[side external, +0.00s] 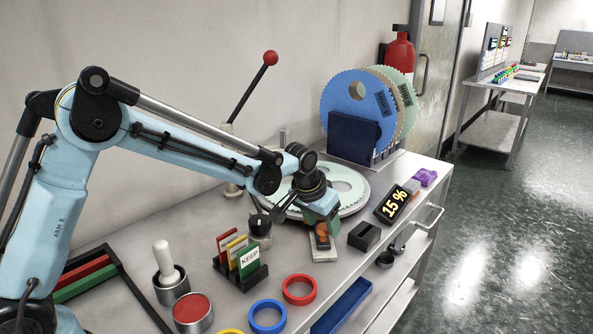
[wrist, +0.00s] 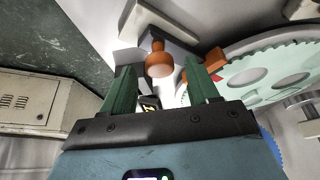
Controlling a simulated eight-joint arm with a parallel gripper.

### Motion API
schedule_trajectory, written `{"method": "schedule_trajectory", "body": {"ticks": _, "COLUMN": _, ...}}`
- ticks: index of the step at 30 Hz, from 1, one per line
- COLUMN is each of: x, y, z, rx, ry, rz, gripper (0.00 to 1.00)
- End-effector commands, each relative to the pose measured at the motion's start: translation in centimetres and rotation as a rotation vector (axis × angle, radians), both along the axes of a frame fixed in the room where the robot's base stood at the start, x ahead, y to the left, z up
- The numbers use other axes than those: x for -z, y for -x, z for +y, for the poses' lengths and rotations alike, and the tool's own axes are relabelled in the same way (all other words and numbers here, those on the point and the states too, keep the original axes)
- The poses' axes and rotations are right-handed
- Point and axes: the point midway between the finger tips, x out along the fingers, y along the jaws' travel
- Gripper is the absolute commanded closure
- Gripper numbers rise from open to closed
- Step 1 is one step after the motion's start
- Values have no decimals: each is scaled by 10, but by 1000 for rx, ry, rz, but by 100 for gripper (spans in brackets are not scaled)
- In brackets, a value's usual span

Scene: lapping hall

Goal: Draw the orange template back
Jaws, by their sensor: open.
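An orange knob with a narrow neck (wrist: 159,62) shows in the wrist view, between my gripper's green fingers (wrist: 158,74). An orange piece (wrist: 213,62), probably part of the template, shows beyond the right finger at the edge of the pale green toothed disc (wrist: 262,68). I cannot tell how knob and piece join. My gripper is open, with the fingers on either side of the knob; contact is not clear. In the side view my gripper (side external: 320,222) points down over a pale base plate (side external: 323,254) at the disc's front edge and hides most of the orange part.
A black block (side external: 364,236) and a "15 %" display (side external: 393,204) stand right of the gripper. A card rack (side external: 241,269) and red ring (side external: 299,289) are in front and left. Upright toothed discs (side external: 350,100) stand behind. The bench's right edge is close.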

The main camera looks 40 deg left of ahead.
Motion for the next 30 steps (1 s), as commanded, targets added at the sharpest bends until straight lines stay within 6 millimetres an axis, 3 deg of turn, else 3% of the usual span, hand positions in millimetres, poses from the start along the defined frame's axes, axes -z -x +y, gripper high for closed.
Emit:
{"method": "schedule_trajectory", "body": {"ticks": 13, "x": 8, "y": -3, "z": 0, "rx": 0, "ry": 0, "rz": 0, "gripper": 40}}
{"method": "schedule_trajectory", "body": {"ticks": 24, "x": 7, "y": -3, "z": 0, "rx": 0, "ry": 0, "rz": 0, "gripper": 97}}
{"method": "schedule_trajectory", "body": {"ticks": 30, "x": 7, "y": -3, "z": 0, "rx": 0, "ry": 0, "rz": 0, "gripper": 100}}
